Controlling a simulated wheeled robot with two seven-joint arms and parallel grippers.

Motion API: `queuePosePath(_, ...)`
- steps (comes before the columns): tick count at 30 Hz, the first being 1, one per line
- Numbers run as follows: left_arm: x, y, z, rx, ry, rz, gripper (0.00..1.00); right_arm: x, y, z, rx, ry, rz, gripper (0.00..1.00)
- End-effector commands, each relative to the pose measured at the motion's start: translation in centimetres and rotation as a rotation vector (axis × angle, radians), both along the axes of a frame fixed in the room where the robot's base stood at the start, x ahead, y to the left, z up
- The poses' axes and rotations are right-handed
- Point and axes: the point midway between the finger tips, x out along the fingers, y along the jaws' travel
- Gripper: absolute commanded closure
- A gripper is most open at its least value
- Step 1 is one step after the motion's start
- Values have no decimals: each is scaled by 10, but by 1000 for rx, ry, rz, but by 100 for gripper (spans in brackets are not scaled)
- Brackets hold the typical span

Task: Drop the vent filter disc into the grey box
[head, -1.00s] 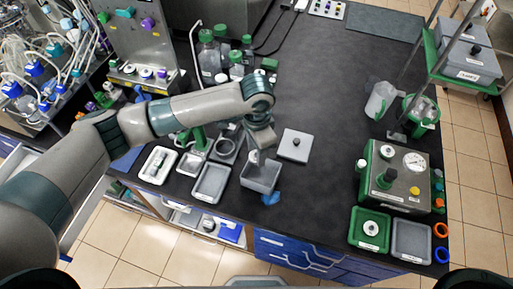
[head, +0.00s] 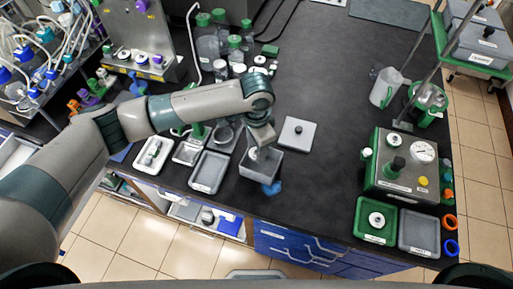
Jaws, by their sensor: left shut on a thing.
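My left gripper (head: 257,152) comes in from the left and points down into the open grey box (head: 267,175) near the front edge of the bench. It is shut, with its fingertips at about the box's mouth. The vent filter disc between the fingers is too small and too covered by the gripper and box walls to make out. The box's grey lid (head: 296,132), with a dark knob, lies flat on the bench behind and right of the box. My right gripper is not in view.
A grey tray (head: 209,172) and a white tray (head: 153,154) sit left of the box. Bottles (head: 208,45) stand behind. A green tray with a disc (head: 376,219), a grey tray (head: 418,233) and a gauge unit (head: 402,173) stand right. The mid-bench is clear.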

Motion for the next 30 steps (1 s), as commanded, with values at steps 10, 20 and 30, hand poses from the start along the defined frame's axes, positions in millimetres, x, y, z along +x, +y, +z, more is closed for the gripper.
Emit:
queuePosePath(10,0,0,-3,0,0,0,84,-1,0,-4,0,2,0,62)
queuePosePath(20,0,0,-3,0,1,0,41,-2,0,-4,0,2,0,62)
queuePosePath(30,0,-1,3,-2,0,0,41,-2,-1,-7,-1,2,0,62)
